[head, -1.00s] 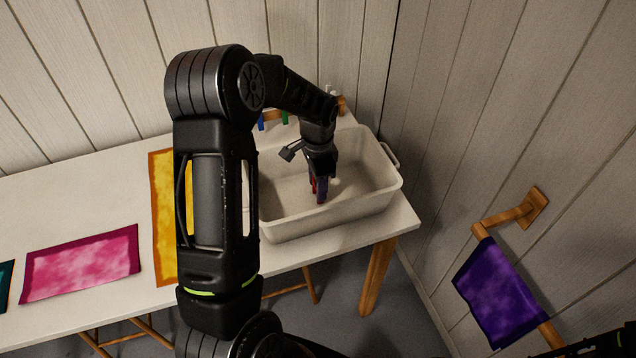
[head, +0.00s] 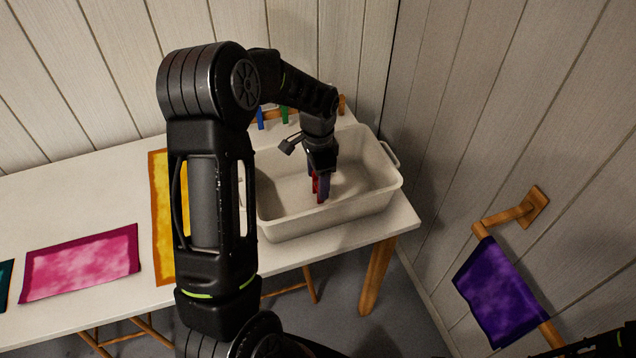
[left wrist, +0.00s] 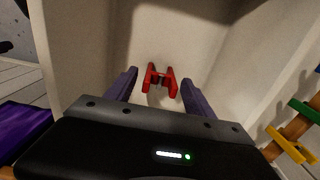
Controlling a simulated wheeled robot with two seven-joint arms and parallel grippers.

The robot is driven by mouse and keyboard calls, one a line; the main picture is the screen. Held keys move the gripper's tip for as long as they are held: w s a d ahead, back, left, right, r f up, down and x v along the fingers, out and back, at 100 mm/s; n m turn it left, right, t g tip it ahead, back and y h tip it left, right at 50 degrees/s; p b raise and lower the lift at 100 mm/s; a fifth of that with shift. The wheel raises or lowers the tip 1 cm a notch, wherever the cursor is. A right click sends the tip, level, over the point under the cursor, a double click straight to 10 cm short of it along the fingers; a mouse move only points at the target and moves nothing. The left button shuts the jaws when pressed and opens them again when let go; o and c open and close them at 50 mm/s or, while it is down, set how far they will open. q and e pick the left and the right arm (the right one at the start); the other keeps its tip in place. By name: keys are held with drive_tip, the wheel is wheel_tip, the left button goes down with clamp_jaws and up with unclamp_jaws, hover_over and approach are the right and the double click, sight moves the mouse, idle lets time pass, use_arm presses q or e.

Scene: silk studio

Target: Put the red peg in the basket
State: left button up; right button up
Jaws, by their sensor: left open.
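The red peg (head: 316,187) shows in the head view beside my left gripper's fingers, inside the white basket (head: 346,214). In the left wrist view the red peg (left wrist: 160,78) has two prongs and a crossbar and sits between the two purple-grey fingers, with gaps on both sides. My left gripper (head: 321,187) is open and points down into the basket. It also shows in the left wrist view (left wrist: 158,88). I cannot tell whether the peg touches the basket floor.
A wooden rail behind the basket holds a blue peg (head: 260,118) and a green peg (head: 284,115); a yellow peg (left wrist: 288,146) shows in the wrist view. Yellow cloth (head: 162,220) and pink cloth (head: 82,262) lie on the table. A purple cloth (head: 503,292) hangs at right.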

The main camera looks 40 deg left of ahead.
use_arm(q)
wheel_tip(320, 180, up, 10)
drive_tip(key=shift+r+b, duration=0.15)
drive_tip(key=shift+b, duration=0.25)
idle(0.5)
